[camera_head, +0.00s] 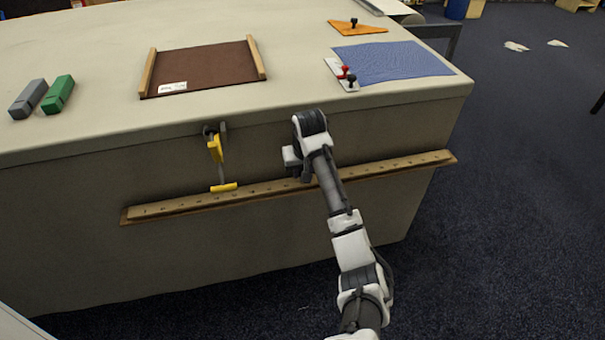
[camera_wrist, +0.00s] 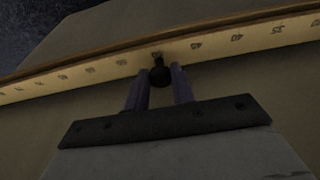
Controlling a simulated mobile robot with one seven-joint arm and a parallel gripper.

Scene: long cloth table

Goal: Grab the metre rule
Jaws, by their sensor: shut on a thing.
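The metre rule (camera_head: 395,167) is a long pale wooden strip with dark marks. It lies along the front side of the cloth table, its right end higher in the picture and reaching the table's corner. In the wrist view the rule (camera_wrist: 236,39) crosses the top with printed numbers, and a round black knob (camera_wrist: 160,78) stands out at its lower edge. My gripper (camera_wrist: 161,71) is shut on this knob, one finger on either side. In the head view my arm hides the gripper's fingers and a short middle stretch of the rule.
A yellow and dark clamp (camera_head: 216,150) hangs at the table's front edge, its lower yellow bar by the rule. On the tabletop (camera_head: 300,75) are grey (camera_head: 28,98) and green (camera_head: 58,94) blocks, a brown board (camera_head: 205,68) and a blue cloth (camera_head: 395,62).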

